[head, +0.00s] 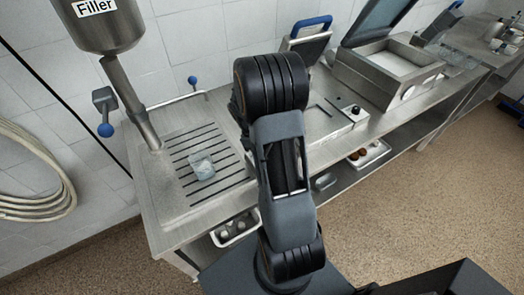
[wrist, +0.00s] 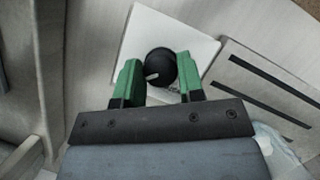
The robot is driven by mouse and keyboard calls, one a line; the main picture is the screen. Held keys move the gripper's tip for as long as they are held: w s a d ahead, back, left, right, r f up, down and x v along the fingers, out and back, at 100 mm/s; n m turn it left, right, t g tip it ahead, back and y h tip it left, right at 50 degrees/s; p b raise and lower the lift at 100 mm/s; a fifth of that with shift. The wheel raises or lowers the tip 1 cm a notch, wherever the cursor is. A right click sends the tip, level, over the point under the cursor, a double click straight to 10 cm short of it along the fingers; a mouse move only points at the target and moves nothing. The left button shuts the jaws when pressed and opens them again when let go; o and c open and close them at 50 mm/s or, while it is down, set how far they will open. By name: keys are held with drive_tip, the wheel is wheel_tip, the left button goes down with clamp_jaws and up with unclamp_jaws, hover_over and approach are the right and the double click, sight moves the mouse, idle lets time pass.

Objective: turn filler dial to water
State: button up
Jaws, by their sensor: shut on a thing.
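In the wrist view, the black round filler dial (wrist: 161,66) sits on a white square plate (wrist: 190,32). A short pale pointer mark on the dial points to the lower left. My gripper (wrist: 158,70) has green fingers, one on each side of the dial, and is shut on it. No lettering on the plate can be read. In the head view, the grey filler vessel (head: 105,32), labelled "Filler", is at the top left. My arm blocks the view of the gripper and of this dial there.
A clear cup (head: 202,165) with pale blue contents stands on the slotted drain grate (head: 171,150). Another black knob (head: 354,110) is on the counter right of my arm, with open-lidded equipment (head: 388,70) behind.

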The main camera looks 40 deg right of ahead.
idle(0.4)
drive_tip(key=o, duration=0.9)
drive_tip(key=b+v, duration=0.1)
drive_tip(key=v, duration=1.3)
drive_tip(key=shift+s, duration=0.1)
drive_tip(key=shift+f, duration=0.1)
